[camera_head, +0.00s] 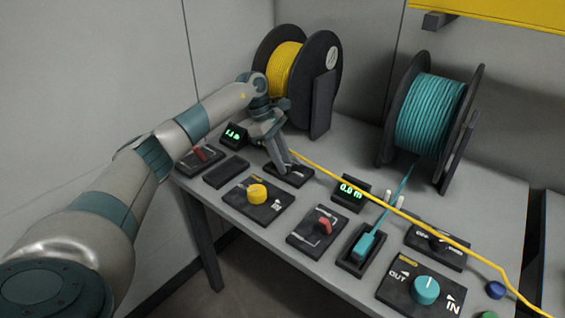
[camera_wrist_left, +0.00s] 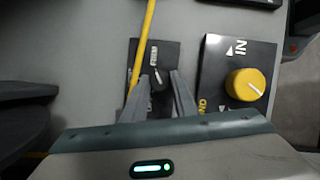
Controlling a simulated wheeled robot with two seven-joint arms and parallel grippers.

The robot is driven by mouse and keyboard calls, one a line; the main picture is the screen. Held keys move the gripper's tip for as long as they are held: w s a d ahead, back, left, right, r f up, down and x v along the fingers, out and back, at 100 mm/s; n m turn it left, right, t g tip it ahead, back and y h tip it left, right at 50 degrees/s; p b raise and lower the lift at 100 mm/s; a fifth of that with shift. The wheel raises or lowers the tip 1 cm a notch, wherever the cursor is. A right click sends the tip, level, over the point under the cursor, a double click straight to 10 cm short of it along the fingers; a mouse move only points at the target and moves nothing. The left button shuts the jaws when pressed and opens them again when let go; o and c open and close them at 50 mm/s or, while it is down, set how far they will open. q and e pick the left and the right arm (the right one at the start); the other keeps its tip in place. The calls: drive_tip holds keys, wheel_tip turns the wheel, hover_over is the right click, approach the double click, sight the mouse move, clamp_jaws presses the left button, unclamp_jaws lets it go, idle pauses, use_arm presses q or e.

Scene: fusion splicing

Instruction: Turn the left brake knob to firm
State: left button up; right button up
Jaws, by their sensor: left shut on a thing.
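The left brake knob (camera_wrist_left: 159,82) is a small black knob on a black panel in the left wrist view. The lettering on that panel (camera_wrist_left: 153,54), partly legible, appears to read FIRM. A small pale mark shows on the knob's side toward this lettering; its exact angle is too small to tell. My left gripper (camera_wrist_left: 160,90) is shut on the knob, one finger on each side. In the head view my left gripper (camera_head: 286,168) reaches down onto the same panel (camera_head: 297,177) and hides the knob. My right gripper is not in view.
A yellow cable (camera_head: 384,208) runs from the yellow spool (camera_head: 284,66) close past my left gripper. A yellow knob (camera_head: 257,193), a red lever (camera_head: 325,226), a teal knob (camera_head: 425,289) and a teal spool (camera_head: 431,115) stand on the grey table (camera_head: 236,214).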

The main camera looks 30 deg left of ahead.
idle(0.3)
use_arm(q)
drive_tip(key=o, duration=1)
drive_tip(key=shift+r, duration=0.15)
drive_tip(key=shift+a+r, duration=0.15)
drive_tip(key=shift+r, duration=0.05)
drive_tip(key=shift+b+v, duration=0.65)
drive_tip(key=shift+v, duration=7.65)
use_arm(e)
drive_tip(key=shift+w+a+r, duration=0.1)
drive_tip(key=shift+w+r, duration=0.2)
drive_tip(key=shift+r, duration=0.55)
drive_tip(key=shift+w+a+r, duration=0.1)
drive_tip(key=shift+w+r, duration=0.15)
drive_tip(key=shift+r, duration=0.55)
use_arm(q)
drive_tip(key=shift+r, duration=0.1)
